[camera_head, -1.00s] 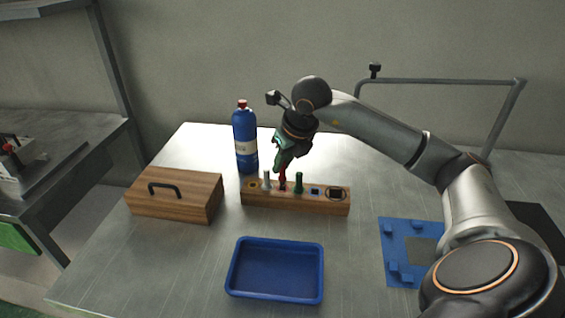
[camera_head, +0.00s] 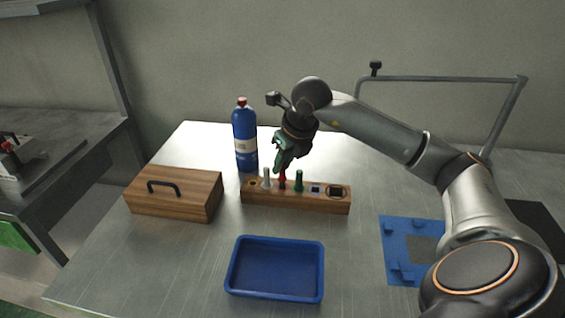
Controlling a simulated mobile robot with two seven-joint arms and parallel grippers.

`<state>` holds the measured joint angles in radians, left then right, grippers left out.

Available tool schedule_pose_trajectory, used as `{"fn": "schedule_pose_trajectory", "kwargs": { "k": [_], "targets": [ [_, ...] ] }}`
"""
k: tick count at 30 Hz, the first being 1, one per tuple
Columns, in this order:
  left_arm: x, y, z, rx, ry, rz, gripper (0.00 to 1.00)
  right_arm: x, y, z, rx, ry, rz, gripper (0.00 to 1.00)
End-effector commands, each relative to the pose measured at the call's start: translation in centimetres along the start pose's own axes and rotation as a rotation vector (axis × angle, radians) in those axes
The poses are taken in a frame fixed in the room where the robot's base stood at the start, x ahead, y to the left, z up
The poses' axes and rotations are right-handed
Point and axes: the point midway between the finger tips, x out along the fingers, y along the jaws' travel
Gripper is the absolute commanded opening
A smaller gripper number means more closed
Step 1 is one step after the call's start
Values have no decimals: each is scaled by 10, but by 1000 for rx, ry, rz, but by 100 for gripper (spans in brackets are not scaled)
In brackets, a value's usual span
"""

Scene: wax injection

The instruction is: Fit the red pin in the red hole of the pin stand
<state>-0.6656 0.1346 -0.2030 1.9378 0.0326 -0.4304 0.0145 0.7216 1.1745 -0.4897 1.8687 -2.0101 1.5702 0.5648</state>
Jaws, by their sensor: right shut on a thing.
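The wooden pin stand (camera_head: 310,203) lies across the middle of the table. A white pin (camera_head: 266,179) and a green pin (camera_head: 299,181) stand upright in it. The red pin (camera_head: 283,180) is upright between them, its lower end at the stand's top; I cannot tell how deep it sits in the red hole, which is hidden. My right gripper (camera_head: 281,165) is above the stand, pointing down, shut on the red pin's upper part. My left gripper is not in view.
A blue bottle (camera_head: 245,139) stands close behind the stand's left end. A wooden box with a black handle (camera_head: 175,194) is at left. A blue tray (camera_head: 275,295) lies in front, and a blue fixture plate (camera_head: 398,240) at right. Bare table lies between them.

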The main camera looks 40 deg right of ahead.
Motion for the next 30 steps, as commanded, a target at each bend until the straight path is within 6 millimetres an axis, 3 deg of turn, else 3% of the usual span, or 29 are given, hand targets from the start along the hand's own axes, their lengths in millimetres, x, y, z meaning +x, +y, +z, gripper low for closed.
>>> {"fn": "schedule_pose_trajectory", "kwargs": {
  "k": [26, 27, 30],
  "targets": [
    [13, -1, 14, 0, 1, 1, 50, 21, 0, -9, 0, 0, -1, 0],
    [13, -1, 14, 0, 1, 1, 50, 21, 0, -9, 0, 0, -1, 20],
    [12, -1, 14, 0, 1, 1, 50, 20, 0, -9, 0, 0, -1, 31]
  ]
}}
